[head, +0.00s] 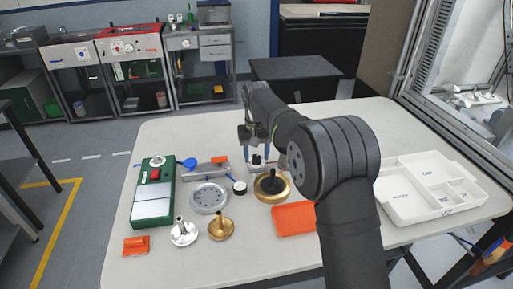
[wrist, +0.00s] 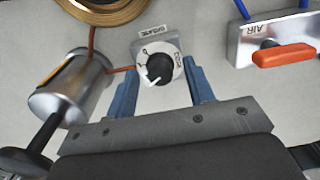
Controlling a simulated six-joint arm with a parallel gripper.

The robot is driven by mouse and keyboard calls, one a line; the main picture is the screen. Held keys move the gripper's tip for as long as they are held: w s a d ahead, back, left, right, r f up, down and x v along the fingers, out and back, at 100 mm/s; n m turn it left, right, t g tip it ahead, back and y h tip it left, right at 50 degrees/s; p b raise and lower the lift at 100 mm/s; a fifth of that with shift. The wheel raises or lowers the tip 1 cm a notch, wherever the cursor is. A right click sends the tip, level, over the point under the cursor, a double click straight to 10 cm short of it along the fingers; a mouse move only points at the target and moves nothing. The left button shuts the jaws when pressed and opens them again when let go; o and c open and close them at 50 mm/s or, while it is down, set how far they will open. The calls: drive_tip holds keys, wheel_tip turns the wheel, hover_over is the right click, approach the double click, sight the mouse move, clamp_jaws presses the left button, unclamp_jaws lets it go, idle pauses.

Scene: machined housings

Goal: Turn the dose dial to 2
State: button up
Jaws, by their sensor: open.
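The dose dial (wrist: 160,68) is a black knob with a white pointer on a pale square plate. In the wrist view the pointer angles toward the lower left. The marks around the knob are too small to read surely. My gripper (wrist: 161,72) is open, with one blue finger on either side of the dial and nothing clamped. In the wrist view a gap shows between the knob and each finger. In the head view my gripper (head: 256,150) is over the dial (head: 257,160), partly hidden by my arm.
Close by in the wrist view are a silver cylinder (wrist: 68,88) at left, a brass ring (wrist: 100,10) at top and an AIR valve with an orange handle (wrist: 284,54) at right. The head view shows a green-and-white box (head: 153,195), orange tray (head: 294,219) and white organizer (head: 405,208).

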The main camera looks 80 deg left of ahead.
sight(256, 156)
wheel_tip(256, 156, up, 17)
drive_tip(key=shift+r, duration=0.2)
drive_tip(key=shift+f, duration=0.1)
idle(0.7)
wheel_tip(256, 156, down, 17)
drive_tip(key=shift+f, duration=0.15)
idle(0.5)
drive_tip(key=shift+f, duration=0.15)
drive_tip(key=m, duration=0.2)
drive_tip(key=shift+m, duration=0.3)
wheel_tip(256, 156, up, 17)
drive_tip(key=w+d+n+g+y, duration=0.1)
drive_tip(key=w+d+n+y, duration=0.1)
drive_tip(key=n, duration=0.4)
drive_tip(key=shift+w+d+g, duration=0.35)
drive_tip(key=shift+g, duration=0.05)
idle(2.2)
